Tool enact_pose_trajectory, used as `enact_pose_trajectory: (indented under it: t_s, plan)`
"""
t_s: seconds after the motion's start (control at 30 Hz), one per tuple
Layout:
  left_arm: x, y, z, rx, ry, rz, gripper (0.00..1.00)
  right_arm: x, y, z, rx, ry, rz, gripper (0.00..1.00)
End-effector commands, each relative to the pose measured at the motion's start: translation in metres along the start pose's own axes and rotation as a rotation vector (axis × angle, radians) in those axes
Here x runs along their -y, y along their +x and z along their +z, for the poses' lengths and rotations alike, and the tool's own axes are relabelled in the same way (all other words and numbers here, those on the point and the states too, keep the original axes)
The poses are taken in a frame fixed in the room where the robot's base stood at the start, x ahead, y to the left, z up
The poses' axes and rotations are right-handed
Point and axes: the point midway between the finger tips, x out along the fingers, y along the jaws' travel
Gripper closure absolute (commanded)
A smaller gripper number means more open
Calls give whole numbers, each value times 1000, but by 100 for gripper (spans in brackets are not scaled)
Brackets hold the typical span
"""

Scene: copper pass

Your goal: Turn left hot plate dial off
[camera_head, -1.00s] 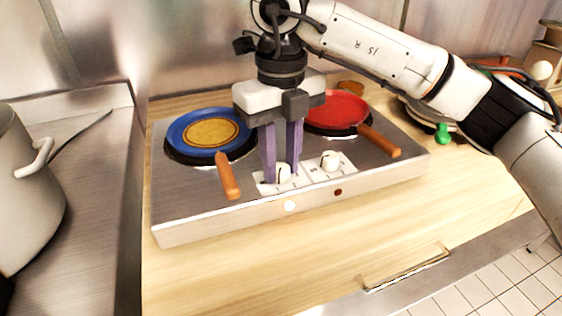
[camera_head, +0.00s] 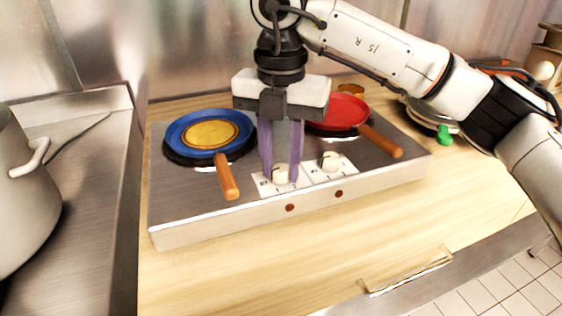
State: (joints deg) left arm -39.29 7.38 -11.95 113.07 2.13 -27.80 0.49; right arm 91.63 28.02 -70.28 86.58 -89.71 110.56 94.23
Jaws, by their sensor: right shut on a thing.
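The hot plate (camera_head: 190,225) is a steel double unit on the wooden counter. Its left dial (camera_head: 280,174) is a white knob on a white plate, between the purple fingers of my right gripper (camera_head: 281,180). The gripper points down from above and is shut on this dial. The right dial (camera_head: 329,160) stands free just to the right. Below the left dial, the left indicator light (camera_head: 290,207) is dark red; the right indicator light (camera_head: 339,194) is dark red too. The left dial's markings are too small to read. My left gripper is out of view.
A blue pan (camera_head: 185,130) with a yellow content sits on the left plate, its handle (camera_head: 228,180) close to the gripper. A red pan (camera_head: 345,108) sits on the right plate. A big pot (camera_head: 25,205) stands at far left. The front counter is clear.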

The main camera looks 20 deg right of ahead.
Motion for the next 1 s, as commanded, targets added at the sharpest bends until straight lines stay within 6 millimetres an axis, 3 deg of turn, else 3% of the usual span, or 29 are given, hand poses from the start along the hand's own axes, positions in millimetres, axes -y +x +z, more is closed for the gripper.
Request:
enact_pose_trajectory:
  t_s: [0.33, 0.87, 0.9, 1.0]
  plan:
    - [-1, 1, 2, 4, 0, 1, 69, 0, -2, 1, 3, 132, 4, 96]
    - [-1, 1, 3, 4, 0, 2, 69, 0, -2, 1, 3, 153, 4, 96]
    - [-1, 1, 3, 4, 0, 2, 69, 0, -2, 1, 3, 152, 4, 67]
    - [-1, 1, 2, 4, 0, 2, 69, 0, -2, 1, 2, 152, 3, 55]
